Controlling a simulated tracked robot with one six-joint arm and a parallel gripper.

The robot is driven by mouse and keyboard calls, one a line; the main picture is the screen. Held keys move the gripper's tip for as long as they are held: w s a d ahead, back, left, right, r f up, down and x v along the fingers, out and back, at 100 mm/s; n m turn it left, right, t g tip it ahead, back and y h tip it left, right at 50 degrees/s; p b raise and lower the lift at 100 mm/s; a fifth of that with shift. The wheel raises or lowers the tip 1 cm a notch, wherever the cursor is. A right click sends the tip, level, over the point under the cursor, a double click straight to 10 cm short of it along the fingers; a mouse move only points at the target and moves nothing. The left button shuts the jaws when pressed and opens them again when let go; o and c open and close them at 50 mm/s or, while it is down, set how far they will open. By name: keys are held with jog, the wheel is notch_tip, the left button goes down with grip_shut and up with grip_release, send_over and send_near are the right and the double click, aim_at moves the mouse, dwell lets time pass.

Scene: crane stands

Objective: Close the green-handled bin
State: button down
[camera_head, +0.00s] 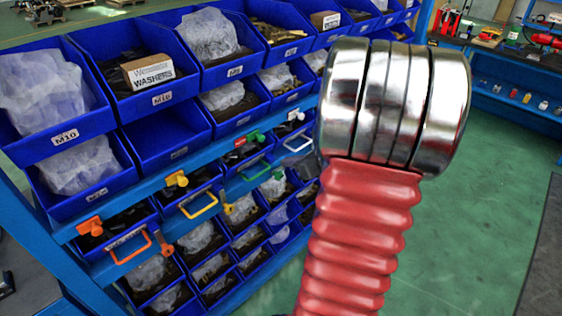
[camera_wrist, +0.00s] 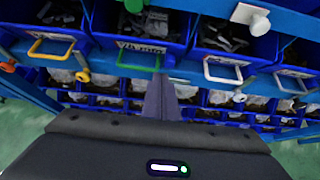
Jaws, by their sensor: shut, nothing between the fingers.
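The green-handled bin is a blue bin in the rack's handled row. Its thin green handle (camera_head: 256,173) shows left of my arm in the head view, and upper left of centre in the wrist view (camera_wrist: 138,68). A label and dark contents show behind the handle in the wrist view. How far the bin stands out of the rack is hard to tell. My gripper (camera_wrist: 161,82) is shut and empty. Its fingertips appear near the right end of the green handle; I cannot tell whether they touch. My gripper is hidden in the head view.
The yellow handle (camera_wrist: 51,44) and white handle (camera_wrist: 222,72) are to either side. An orange handle (camera_head: 131,249) is farther left. A green knob (camera_head: 257,137) is above. Open bins with bagged parts fill the rack. Clear green floor (camera_head: 470,215) lies right.

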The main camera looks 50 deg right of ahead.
jog(key=shift+v, duration=2.2)
jog(key=shift+f, duration=0.1)
jog(key=w+a+r+n+g+y, duration=0.2)
jog(key=a+n, duration=0.6)
jog(key=a, duration=0.3)
jog(key=w+a+r+n+g+y, duration=0.1)
jog(key=a+r+n+g+y, duration=0.1)
jog(key=a+n, duration=0.75)
jog(key=s+a+r+n+h, duration=0.1)
jog(key=s+a+r+n, duration=0.1)
jog(key=s+a+n, duration=0.3)
jog(key=s+a+r+n+g+h, duration=0.1)
jog(key=s+a+n, duration=0.4)
jog(key=a+n, duration=0.7)
jog(key=shift+r+n+g+h, duration=0.3)
jog(key=shift+r+n+h, duration=0.5)
jog(key=shift+n, duration=0.15)
